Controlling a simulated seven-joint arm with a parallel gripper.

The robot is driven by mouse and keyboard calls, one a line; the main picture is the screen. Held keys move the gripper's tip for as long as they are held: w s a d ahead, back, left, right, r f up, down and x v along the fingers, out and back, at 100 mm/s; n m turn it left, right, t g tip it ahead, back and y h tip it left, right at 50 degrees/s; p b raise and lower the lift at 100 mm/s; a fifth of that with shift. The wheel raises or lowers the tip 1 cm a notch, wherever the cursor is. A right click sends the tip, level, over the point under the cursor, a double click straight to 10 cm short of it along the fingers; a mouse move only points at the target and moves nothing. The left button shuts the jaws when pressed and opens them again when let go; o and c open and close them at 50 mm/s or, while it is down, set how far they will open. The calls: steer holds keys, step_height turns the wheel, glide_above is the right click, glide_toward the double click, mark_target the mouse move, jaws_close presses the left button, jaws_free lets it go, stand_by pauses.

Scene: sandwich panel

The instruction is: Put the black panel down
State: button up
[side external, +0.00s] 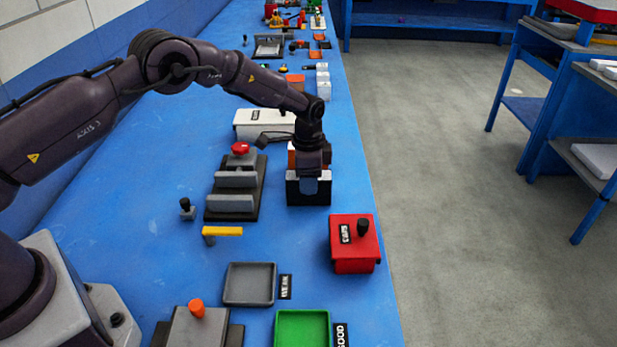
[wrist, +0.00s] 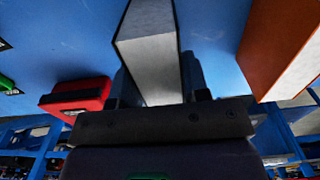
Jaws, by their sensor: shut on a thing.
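The black panel (side external: 297,196) has black faces and a pale core showing along its edge. It stands upright at the middle right of the bench in the side view. My gripper (side external: 310,183) is above it, shut on it from the top. In the wrist view the panel (wrist: 150,55) runs up from between my fingers (wrist: 158,88), pale edge towards the camera. I cannot tell whether its lower edge touches the bench. An orange panel (side external: 292,158) with a pale core stands just behind it, partly hidden by my gripper; it also shows at the right of the wrist view (wrist: 272,45).
A red box (side external: 353,250) with a black knob stands in front to the right, near the bench edge. A grey fixture (side external: 233,205) with a red knob is to the left. A grey tray (side external: 249,284) and a green tray (side external: 302,330) are nearer. A white box (side external: 250,128) is behind.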

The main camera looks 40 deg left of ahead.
steer(key=shift+f, duration=0.1)
steer(key=o, duration=1)
steer(key=shift+c, duration=0.2)
step_height(320, 180, up, 12)
steer(key=shift+r, duration=0.25)
